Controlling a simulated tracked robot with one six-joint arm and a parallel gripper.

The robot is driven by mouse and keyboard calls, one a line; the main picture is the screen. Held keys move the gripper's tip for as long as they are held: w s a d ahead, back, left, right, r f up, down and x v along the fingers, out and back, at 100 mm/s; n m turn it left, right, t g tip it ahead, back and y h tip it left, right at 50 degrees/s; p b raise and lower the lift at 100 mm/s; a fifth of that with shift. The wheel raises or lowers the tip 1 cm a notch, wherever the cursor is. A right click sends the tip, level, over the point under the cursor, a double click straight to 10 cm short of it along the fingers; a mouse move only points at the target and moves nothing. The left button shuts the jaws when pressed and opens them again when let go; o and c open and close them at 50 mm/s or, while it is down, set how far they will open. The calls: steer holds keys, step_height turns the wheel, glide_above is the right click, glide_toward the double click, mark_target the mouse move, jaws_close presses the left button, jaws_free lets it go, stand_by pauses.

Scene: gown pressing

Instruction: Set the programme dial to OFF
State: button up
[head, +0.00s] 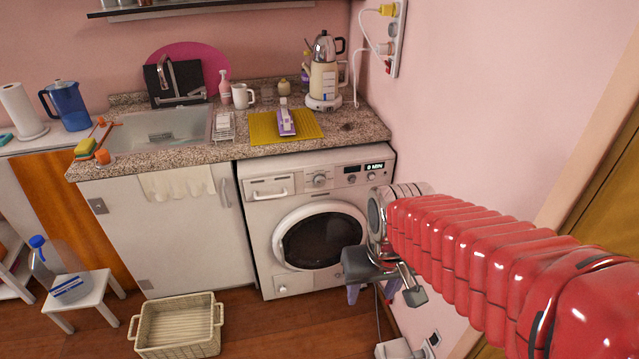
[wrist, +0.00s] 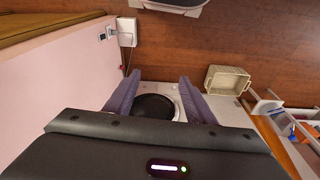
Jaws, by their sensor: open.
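The programme dial (head: 320,180) is a round silver knob on the front panel of the white washing machine (head: 262,215), left of a small dark display (head: 364,168) that seems to read "0 MIN". The dial's pointer is too small to read. My gripper (head: 372,294) hangs in front of the machine's lower right side, below and right of the dial, pointing down and touching nothing visible. In the wrist view its two purple fingers (wrist: 161,80) stand apart with nothing between them. The machine's dark round door (wrist: 155,106) shows behind them; the dial is hidden there.
The granite counter (head: 350,128) overhangs the machine, with a kettle (head: 324,80) on it. The pink wall (head: 450,120) is close on the right. A wicker basket (head: 178,325) and a white stool (head: 84,290) stand on the floor at left. A socket box (head: 398,349) lies low right.

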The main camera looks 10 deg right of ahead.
mark_target(321, 184)
steer(key=w+f+m+t, duration=0.1)
steer(key=w+f+t, duration=0.6)
steer(key=w+f, duration=2.65)
steer(key=w+r+m+t, duration=0.1)
steer(key=w+r+t, duration=0.8)
steer(key=r, duration=0.4)
steer(key=shift+w+a+m+y, duration=0.2)
steer(key=shift+w+m+y, duration=0.1)
steer(key=shift+m, duration=0.1)
steer(key=shift+w+a, duration=0.2)
steer(key=shift+w, duration=6.65)
steer(key=shift+c, duration=0.6)
